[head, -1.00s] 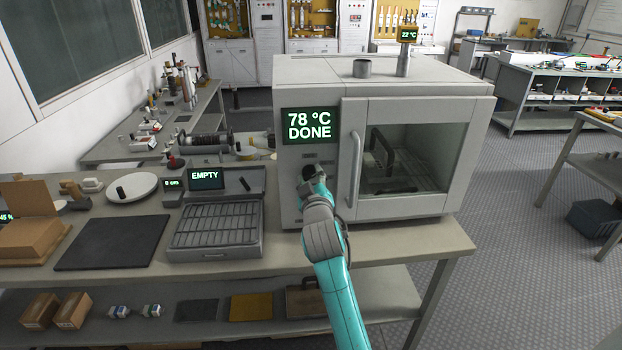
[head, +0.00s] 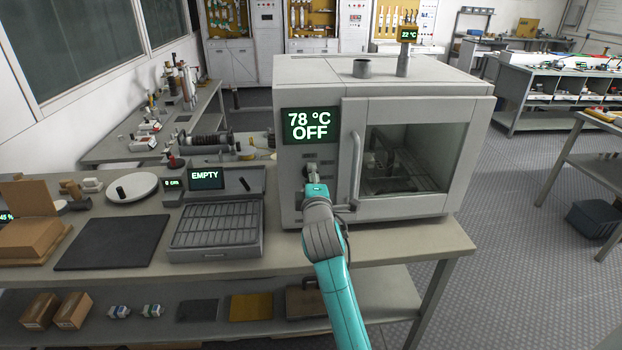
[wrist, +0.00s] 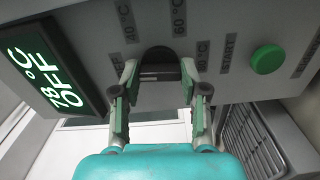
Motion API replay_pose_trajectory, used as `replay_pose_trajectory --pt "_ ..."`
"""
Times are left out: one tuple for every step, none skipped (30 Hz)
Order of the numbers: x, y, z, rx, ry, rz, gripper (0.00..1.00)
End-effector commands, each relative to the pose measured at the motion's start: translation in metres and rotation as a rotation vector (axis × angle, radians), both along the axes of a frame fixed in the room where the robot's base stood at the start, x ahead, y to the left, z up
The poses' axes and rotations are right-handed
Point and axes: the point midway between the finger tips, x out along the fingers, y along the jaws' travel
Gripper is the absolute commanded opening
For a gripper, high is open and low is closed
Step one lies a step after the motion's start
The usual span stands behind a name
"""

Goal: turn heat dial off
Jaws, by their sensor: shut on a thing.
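The grey oven (head: 395,85) stands on the bench with its windowed door shut. Its display (head: 311,125) reads 78 °C OFF, and the same display shows in the wrist view (wrist: 48,75). The black heat dial (wrist: 160,66) is on the oven's front panel, with temperature labels around it. My gripper (wrist: 160,78) has one finger on each side of the dial and is shut on it. In the head view my gripper (head: 314,178) is at the panel below the display and largely hides the dial.
A green button (wrist: 267,59) by a START label is beside the dial. The oven's vertical door handle (head: 355,170) is close to the right of my gripper. A grey tray device (head: 215,230) with an EMPTY screen (head: 206,179) stands left of the oven.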

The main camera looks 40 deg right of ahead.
Motion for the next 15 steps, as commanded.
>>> replay_pose_trajectory --pt "-0.0001 -0.0002 -0.0025 -0.016 0.017 -0.001 0.09" --pt "-0.0001 -0.0002 -0.0025 -0.027 0.024 -0.001 0.09" --pt "-0.0001 -0.0002 -0.0025 -0.039 0.033 -0.001 0.09" --pt "-0.0002 -0.0001 -0.0025 -0.049 0.039 -0.001 0.09" --pt "-0.0002 -0.0001 -0.0025 -0.056 0.044 -0.001 0.09" --pt "-0.0002 -0.0003 -0.0025 -0.065 0.050 -0.001 0.09" --pt "-0.0002 -0.0003 -0.0025 -0.072 0.055 -0.001 0.09" --pt "-0.0002 -0.0003 -0.0025 -0.077 0.058 -0.001 0.09" --pt "-0.0002 -0.0003 -0.0025 -0.082 0.061 -0.001 0.09" --pt "-0.0002 -0.0003 -0.0025 -0.085 0.064 -0.001 0.09" --pt "-0.0003 -0.0002 -0.0025 -0.087 0.065 -0.001 0.09" --pt "-0.0003 -0.0002 -0.0025 -0.091 0.067 -0.001 0.09" --pt "-0.0002 -0.0003 -0.0025 -0.092 0.069 -0.001 0.09" --pt "-0.0002 -0.0003 -0.0025 -0.094 0.070 -0.001 0.09" --pt "-0.0002 -0.0003 -0.0026 -0.095 0.070 -0.001 0.09"
